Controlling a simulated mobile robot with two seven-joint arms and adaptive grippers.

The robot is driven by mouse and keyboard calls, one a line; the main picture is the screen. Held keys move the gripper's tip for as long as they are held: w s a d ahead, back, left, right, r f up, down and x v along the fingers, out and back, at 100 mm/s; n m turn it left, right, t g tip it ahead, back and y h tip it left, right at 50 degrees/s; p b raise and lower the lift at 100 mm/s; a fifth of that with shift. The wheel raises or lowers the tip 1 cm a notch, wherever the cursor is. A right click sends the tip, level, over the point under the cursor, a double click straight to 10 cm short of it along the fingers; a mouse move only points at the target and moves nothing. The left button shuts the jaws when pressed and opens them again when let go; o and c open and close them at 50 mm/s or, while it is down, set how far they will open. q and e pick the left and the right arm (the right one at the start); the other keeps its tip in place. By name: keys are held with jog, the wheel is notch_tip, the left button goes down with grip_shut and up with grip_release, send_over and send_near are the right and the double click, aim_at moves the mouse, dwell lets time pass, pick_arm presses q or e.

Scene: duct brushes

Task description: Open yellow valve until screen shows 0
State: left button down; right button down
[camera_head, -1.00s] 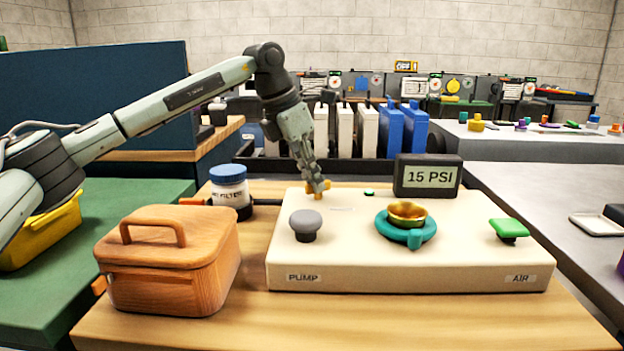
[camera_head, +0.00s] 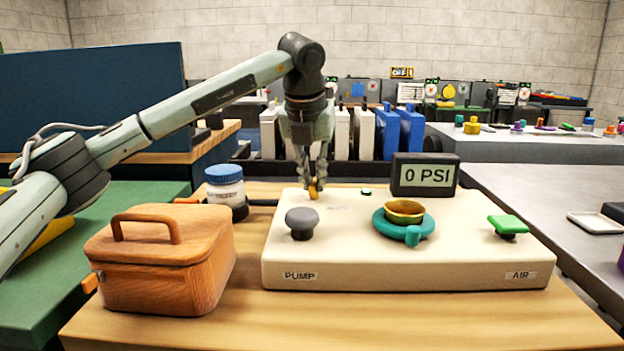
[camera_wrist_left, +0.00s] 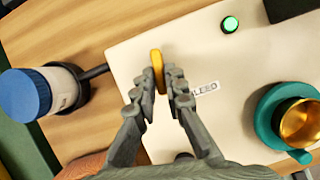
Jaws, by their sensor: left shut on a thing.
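The yellow valve (camera_head: 313,188) is a small yellow handle at the back left of the cream panel (camera_head: 350,262). My left gripper (camera_head: 313,180) points down from above and is shut on the yellow valve. In the left wrist view the valve (camera_wrist_left: 157,70) shows between the fingertips, beside a partly hidden label. The screen (camera_head: 425,176) at the back of the panel reads 0 PSI. A small green light (camera_wrist_left: 230,25) glows on the panel in the left wrist view. My right gripper does not show.
The panel also bears a grey PUMP knob (camera_head: 302,222), a teal ring with a gold cup (camera_head: 404,211) and a green AIR switch (camera_head: 508,225). A wooden lidded box (camera_head: 165,265) stands left of it. A blue-capped filter jar (camera_head: 225,187) stands behind the box.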

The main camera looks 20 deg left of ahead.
pick_arm(q)
jog(key=shift+d+n+y, duration=0.1)
jog(key=shift+n+y, duration=0.2)
jog(key=shift+n, duration=0.3)
jog(key=c, duration=1.6)
grip_release()
jog(key=v, duration=1.2)
jog(key=shift+w, duration=0.1)
